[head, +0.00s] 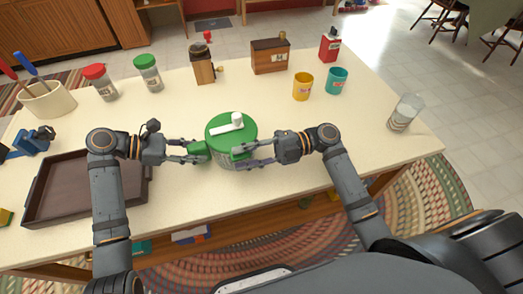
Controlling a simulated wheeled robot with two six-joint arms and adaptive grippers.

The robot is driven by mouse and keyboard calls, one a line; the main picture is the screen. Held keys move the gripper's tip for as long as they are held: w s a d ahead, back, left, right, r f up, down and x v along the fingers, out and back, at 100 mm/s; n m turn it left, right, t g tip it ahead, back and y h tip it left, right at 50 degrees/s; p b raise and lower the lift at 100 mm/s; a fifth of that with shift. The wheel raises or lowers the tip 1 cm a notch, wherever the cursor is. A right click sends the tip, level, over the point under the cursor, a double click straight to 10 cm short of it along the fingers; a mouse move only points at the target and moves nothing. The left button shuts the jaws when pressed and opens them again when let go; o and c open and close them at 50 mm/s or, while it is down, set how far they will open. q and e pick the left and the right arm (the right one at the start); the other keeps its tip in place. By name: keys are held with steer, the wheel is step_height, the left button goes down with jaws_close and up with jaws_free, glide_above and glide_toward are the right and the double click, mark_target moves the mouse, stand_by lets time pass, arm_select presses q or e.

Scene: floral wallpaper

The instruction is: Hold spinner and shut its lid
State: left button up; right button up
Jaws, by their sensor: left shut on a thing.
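The spinner (222,130) stands on the cream table in front of me. Its green lid with a white crank knob sits on top of a greyish bowl. The lid looks level, but I cannot tell whether it is fully latched. My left gripper (197,152) is shut on a green part at the spinner's left side. My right gripper (243,154) is at the spinner's right side, its fingers apart around a green tab below the lid's edge. The fingers and tab hide much of the bowl's right side.
A brown tray (60,213) lies at the left. Red-lidded (100,82) and green-lidded (148,73) jars, a grinder (202,66) and a wooden box (270,56) stand behind. Yellow (302,87) and teal (337,81) cups and a glass (404,113) are right.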

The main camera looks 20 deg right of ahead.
steer(key=d, duration=1)
